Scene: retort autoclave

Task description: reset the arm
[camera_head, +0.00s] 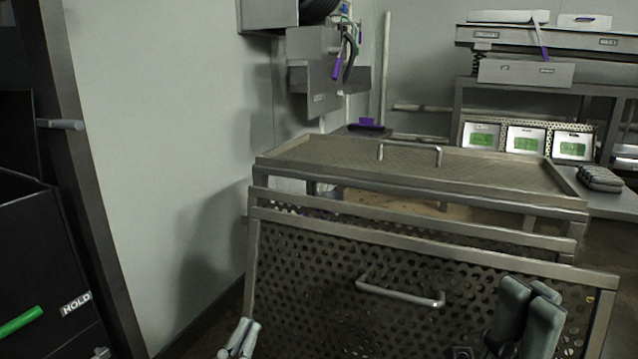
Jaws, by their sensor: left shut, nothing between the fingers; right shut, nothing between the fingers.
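My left gripper (239,338) shows at the bottom edge, left of centre, with its fingers together and nothing between them. My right gripper (527,318) shows at the lower right, in front of the perforated metal panel (320,285). Its fingers are together and empty. Both grippers point upward in the picture, and most of both arms is out of view. I cannot tell whether the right gripper touches the panel.
The perforated panel has a bar handle (400,293). Behind it stands a metal table (330,155) with another handle (410,150). Several green-screened units (525,141) and a grey pouch (600,179) are at the back right.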

